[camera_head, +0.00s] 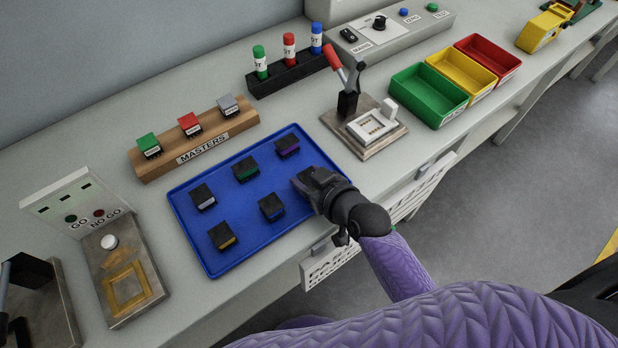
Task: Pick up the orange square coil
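A blue tray (240,204) on the bench holds several small dark square coils with coloured edges. One coil with an amber-orange edge (221,237) lies at the tray's near left. Others show purple (288,147), green (246,169), grey-blue (203,197) and blue (271,207). My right gripper (308,184) is low over the tray's right end, at a dark piece there that it largely hides; I cannot tell that piece's colour or whether the fingers hold it. My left gripper is not in view.
A wooden MASTERS block (196,142) stands behind the tray. A GO/NO GO fixture (125,280) is left of it. A red-levered press (364,126) is behind right, before green (428,95), yellow (461,76) and red (488,60) bins. The bench's front edge is close.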

